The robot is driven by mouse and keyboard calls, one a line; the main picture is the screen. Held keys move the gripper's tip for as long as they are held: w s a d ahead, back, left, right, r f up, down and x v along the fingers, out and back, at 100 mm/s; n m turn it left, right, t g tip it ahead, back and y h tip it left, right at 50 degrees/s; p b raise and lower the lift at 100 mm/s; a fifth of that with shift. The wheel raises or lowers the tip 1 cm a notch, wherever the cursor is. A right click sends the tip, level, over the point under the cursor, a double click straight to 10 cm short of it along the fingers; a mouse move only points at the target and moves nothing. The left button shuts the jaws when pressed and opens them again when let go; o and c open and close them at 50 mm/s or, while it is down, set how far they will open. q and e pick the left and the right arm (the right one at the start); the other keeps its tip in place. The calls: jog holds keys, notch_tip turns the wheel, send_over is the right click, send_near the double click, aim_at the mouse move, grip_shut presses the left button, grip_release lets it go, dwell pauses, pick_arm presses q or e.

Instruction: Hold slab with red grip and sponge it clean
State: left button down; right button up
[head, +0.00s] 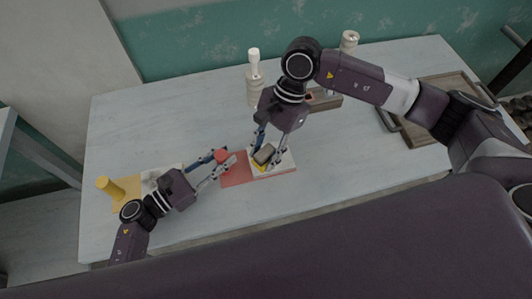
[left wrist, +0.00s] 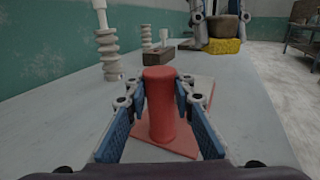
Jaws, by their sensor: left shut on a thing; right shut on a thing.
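A red grip, an upright cylinder (head: 221,155), stands on a flat red plate (head: 234,177) left of centre on the table. My left gripper (head: 222,164) is shut around the red grip, which fills the left wrist view's middle (left wrist: 160,105). A white slab (head: 284,164) with a reddish front edge lies at the plate's right end. My right gripper (head: 267,156) is shut on a sponge with a dark top and yellow underside (head: 259,167), low over the slab. The sponge also shows in the left wrist view (left wrist: 222,46). Whether it touches the slab I cannot tell.
A yellow grip (head: 108,188) on a yellow plate stands at the left, beside another pale slab (head: 150,178) partly behind my left arm. Two pale ridged bottles (head: 254,80) (head: 349,41) and a brown block (head: 322,101) are at the back. A wooden tray (head: 427,91) lies right.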

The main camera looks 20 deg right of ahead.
pick_arm(q)
jog(key=c, duration=1.6)
grip_release()
jog(key=v, duration=1.2)
jog(key=shift+s, duration=0.1)
